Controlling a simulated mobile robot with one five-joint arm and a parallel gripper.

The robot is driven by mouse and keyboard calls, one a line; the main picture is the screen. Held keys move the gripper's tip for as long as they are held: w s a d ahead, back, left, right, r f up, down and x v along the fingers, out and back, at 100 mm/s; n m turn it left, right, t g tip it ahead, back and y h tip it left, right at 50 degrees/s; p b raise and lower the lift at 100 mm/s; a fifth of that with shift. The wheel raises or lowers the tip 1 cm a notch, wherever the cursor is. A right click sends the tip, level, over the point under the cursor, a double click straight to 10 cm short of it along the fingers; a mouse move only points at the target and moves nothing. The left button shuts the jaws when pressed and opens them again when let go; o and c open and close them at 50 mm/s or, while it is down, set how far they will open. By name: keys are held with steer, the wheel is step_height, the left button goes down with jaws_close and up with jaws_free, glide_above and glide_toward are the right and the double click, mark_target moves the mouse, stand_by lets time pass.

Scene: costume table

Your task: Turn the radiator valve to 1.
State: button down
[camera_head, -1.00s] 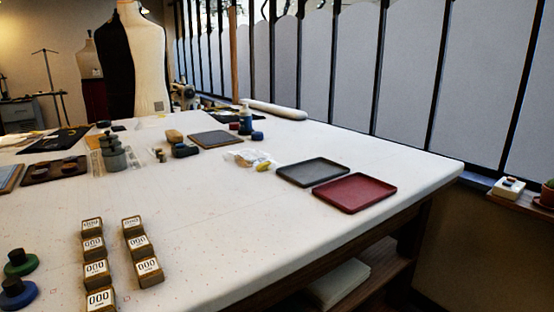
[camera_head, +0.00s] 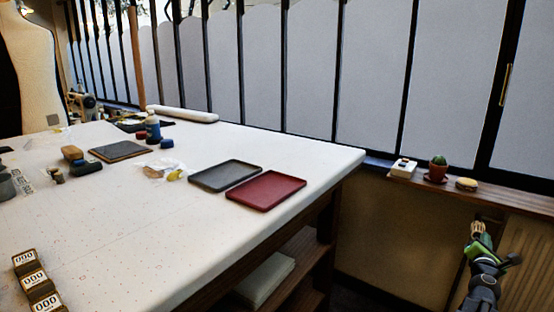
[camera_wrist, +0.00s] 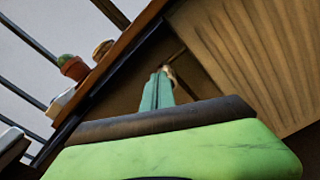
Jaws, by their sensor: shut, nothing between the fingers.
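The radiator valve (camera_head: 478,228) appears as a small tan knob at the lower right of the head view, beside the radiator (camera_head: 528,262). Its number marks are too small to read. In the wrist view the valve (camera_wrist: 169,71) shows only partly, just beyond the fingertips. My gripper (camera_head: 477,241) is shut and empty, pointing toward the valve. In the wrist view its teal fingers (camera_wrist: 161,74) are together, with the tips close to the valve. I cannot tell whether they touch it. The ribbed radiator (camera_wrist: 250,60) fills the upper right there.
A wooden sill (camera_head: 515,198) above the radiator carries a white box (camera_head: 402,168), a potted cactus (camera_head: 437,170) and a small round tan item (camera_head: 467,184). The white worktable (camera_head: 230,150) with a red tray (camera_head: 266,193) and a grey tray (camera_head: 226,175) stands left. Open floor lies between.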

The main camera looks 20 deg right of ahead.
mark_target(478, 231)
step_height(478, 231, down, 6)
steer(key=s+m+b, duration=0.1)
steer(key=m+b, duration=0.5)
steer(key=m, duration=1.2)
steer(key=shift+s+f, duration=0.15)
steer(key=shift+s, duration=0.15)
steer(key=shift+w+d, duration=0.1)
steer(key=shift+d, duration=0.05)
steer(key=x, duration=0.6)
steer(key=shift+w+d, duration=0.2)
steer(key=shift+d, duration=0.1)
steer(key=shift+w+a, duration=0.15)
